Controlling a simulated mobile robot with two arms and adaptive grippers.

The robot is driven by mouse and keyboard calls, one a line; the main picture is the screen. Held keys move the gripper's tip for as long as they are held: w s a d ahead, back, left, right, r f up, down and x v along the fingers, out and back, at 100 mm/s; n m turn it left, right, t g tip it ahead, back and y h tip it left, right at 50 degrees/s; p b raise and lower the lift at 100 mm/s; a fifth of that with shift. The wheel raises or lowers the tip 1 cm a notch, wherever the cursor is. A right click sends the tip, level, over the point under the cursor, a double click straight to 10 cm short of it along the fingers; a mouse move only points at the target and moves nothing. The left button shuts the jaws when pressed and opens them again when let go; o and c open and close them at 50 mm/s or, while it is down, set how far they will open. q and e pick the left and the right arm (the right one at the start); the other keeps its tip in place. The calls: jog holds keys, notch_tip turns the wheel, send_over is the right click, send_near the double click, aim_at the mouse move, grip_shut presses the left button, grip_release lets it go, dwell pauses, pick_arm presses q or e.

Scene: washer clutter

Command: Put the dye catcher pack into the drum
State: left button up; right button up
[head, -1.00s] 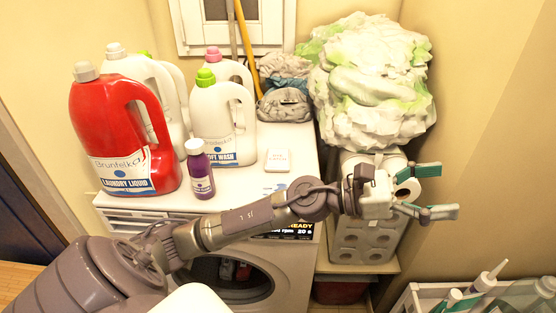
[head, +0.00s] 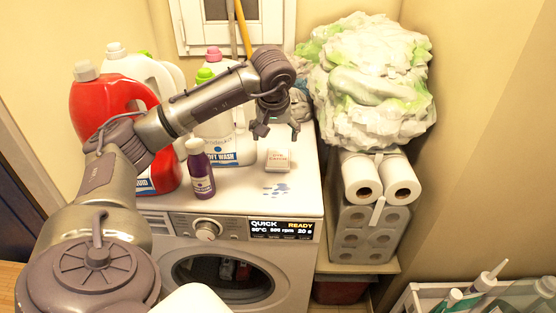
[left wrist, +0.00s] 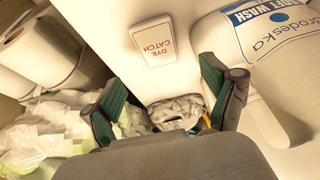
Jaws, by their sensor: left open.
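The dye catcher pack (head: 278,161) is a small white box with red lettering, on the washer top right of the purple bottle. It also shows in the left wrist view (left wrist: 160,42), face up. My left gripper (head: 275,130) is above and just behind the pack, pointing down. In the left wrist view its two green-padded fingers (left wrist: 160,75) are spread apart with nothing between them. The pack lies beyond the fingertips, apart from them. The washer's drum (head: 222,272) shows as a dark round opening in the front, with some items inside. My right gripper is not in view.
A red detergent jug (head: 85,110), a white softener bottle (head: 225,150) and a purple bottle (head: 199,172) crowd the left of the top. Crumpled cloths lie behind. Paper rolls (head: 376,190) and a large bag (head: 370,80) stand right. The top's front right is clear, with blue spots.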

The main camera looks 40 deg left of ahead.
aim_at(278, 158)
pick_arm(q)
jog(key=x, duration=1.1)
jog(key=shift+w+d, duration=0.15)
jog(key=shift+w, duration=0.1)
jog(key=c, duration=0.5)
